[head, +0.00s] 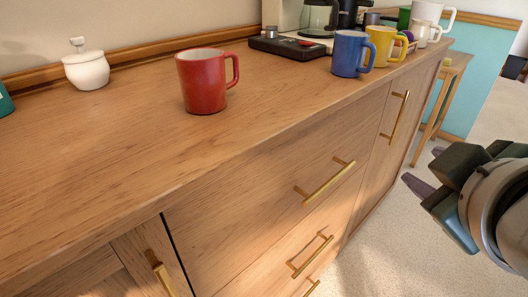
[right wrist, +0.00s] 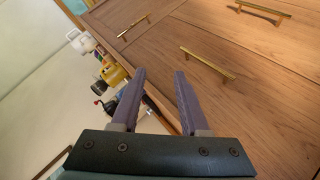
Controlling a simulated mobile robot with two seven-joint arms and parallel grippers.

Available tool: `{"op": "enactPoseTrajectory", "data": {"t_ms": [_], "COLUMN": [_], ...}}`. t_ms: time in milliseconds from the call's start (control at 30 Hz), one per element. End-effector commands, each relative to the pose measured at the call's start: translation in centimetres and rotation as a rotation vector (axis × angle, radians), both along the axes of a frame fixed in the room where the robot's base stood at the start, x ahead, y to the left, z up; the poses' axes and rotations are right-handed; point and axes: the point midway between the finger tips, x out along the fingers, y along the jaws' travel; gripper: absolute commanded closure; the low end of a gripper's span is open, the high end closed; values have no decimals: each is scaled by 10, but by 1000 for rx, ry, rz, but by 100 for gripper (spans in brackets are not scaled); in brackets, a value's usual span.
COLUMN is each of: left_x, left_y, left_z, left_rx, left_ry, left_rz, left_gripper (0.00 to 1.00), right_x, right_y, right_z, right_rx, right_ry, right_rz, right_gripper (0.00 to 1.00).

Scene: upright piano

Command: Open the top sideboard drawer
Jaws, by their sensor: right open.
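The wooden sideboard (head: 110,165) fills the head view, with its top drawer (head: 255,205) flush with the front. The drawer's brass bar handle (head: 325,182) lies along the upper front and shows in the right wrist view (right wrist: 207,63). My right gripper (head: 421,165) is open and empty, in front of the sideboard and to the right of that handle, apart from it. In the right wrist view its two purple-grey fingers (right wrist: 159,75) are spread, with the handle beyond and to the right of their tips. My left gripper is not in view.
A lower drawer handle (head: 310,255) and a door handle (head: 395,115) are on the front. A red mug (head: 202,82), blue mug (head: 349,54), yellow mug (head: 382,46) and white lidded pot (head: 86,70) stand on top. Carpet (head: 375,250) is clear before the front.

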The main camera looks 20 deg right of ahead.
Motion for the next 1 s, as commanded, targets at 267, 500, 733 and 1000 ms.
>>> {"op": "enactPoseTrajectory", "data": {"t_ms": [267, 500, 733, 1000], "left_x": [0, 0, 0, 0], "left_y": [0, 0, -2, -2], "left_z": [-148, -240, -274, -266], "left_rx": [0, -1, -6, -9], "left_ry": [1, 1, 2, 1], "left_rz": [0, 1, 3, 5], "left_gripper": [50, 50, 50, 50], "right_x": [34, 57, 67, 91], "right_y": [-1, 21, 39, 31], "right_z": [-94, -148, -169, -159], "right_rx": [-337, -618, -760, -782], "right_ry": [-160, -248, -276, -282], "right_rz": [99, 222, 297, 306], "right_gripper": [55, 55, 55, 55]}}
